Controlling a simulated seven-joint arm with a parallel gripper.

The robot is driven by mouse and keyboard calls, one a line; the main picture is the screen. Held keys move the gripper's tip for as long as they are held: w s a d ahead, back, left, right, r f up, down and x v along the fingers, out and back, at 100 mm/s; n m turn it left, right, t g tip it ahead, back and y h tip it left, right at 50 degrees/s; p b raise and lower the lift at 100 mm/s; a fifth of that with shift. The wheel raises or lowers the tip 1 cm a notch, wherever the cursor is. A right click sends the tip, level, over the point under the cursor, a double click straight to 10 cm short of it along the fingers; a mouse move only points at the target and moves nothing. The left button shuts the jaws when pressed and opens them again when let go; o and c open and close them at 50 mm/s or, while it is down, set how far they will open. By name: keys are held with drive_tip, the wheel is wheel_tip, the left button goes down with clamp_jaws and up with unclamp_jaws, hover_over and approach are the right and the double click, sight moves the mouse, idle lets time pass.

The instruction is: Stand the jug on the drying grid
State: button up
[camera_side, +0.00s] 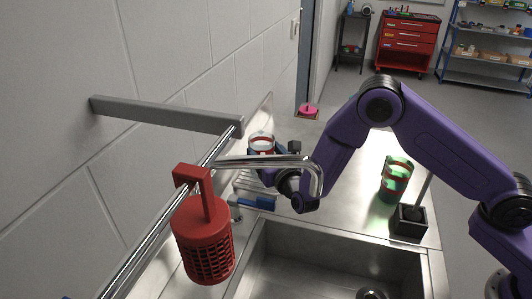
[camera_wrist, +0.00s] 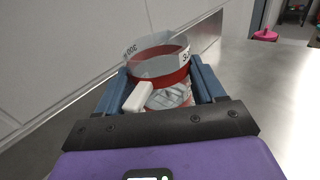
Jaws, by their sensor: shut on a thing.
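The jug (camera_wrist: 160,66) is clear with a red band, a white handle and printed labels. It is upright between the two blue fingers of my gripper (camera_wrist: 162,84), which is shut on it. In the side view the jug (camera_side: 261,142) shows near the wall, partly behind the faucet and my gripper (camera_side: 274,149). A pale ribbed surface that looks like the drying grid (camera_side: 246,183) lies below it on the steel counter, partly hidden by my arm and the faucet. I cannot tell whether the jug touches the grid.
A chrome faucet (camera_side: 265,161) reaches across in front of my wrist. A red perforated basket (camera_side: 204,240) hangs from a rail at the left. A green cup (camera_side: 396,178) with red bands and a black block (camera_side: 409,221) with a rod stand right. The sink (camera_side: 310,265) is in front.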

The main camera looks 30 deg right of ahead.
sight(267, 154)
drive_tip(key=shift+f, duration=0.15)
drive_tip(key=o, duration=1.4)
drive_tip(key=shift+s, duration=0.3)
drive_tip(key=shift+s+a+r, duration=0.1)
drive_tip(key=shift+s, duration=1.15)
drive_tip(key=shift+s+a+r, duration=0.1)
drive_tip(key=shift+s, duration=1.15)
